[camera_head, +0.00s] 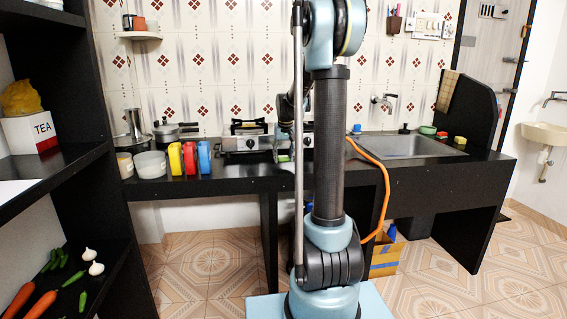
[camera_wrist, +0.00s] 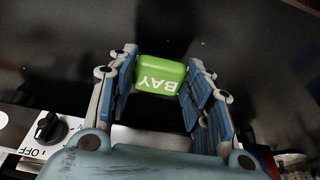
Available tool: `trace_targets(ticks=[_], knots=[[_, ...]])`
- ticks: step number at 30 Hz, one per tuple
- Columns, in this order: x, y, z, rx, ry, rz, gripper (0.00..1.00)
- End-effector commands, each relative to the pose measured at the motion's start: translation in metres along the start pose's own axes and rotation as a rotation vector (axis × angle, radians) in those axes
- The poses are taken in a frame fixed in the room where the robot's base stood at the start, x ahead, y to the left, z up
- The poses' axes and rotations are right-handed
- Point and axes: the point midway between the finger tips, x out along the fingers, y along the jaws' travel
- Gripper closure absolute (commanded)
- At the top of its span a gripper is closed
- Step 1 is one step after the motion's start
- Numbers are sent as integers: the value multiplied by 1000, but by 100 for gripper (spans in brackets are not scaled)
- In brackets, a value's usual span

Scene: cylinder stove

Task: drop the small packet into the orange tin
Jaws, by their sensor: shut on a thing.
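The small packet (camera_wrist: 160,74) is a green block with white "BAY" lettering. In the wrist view it sits between the two blue-padded fingers of my gripper (camera_wrist: 162,66), which is shut on it. In the head view my gripper (camera_head: 283,147) is over the counter, in front of the stove (camera_head: 247,143), partly hidden by my arm. No tin that is plainly orange can be made out. Yellow (camera_head: 175,159), red (camera_head: 190,158) and blue (camera_head: 204,157) containers stand side by side left of the stove. A small orange cup (camera_head: 139,23) is on the upper wall shelf.
The sink (camera_head: 405,146) is at right. A dark shelf unit (camera_head: 70,160) with vegetables stands at left. The wrist view shows a stove knob (camera_wrist: 47,127) at lower left.

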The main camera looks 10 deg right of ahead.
Motion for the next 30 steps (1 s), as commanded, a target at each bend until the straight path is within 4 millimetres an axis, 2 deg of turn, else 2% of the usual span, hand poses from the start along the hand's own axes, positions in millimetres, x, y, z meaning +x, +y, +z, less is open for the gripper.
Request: trace_targets(ticks=[5, 15, 16, 18, 30], knots=[[21, 0, 6, 0, 0, 0, 69], [24, 0, 7, 0, 0, 0, 69], [24, 0, 7, 0, 0, 0, 50], [24, 0, 7, 0, 0, 0, 34], [22, 0, 6, 0, 0, 0, 34]])
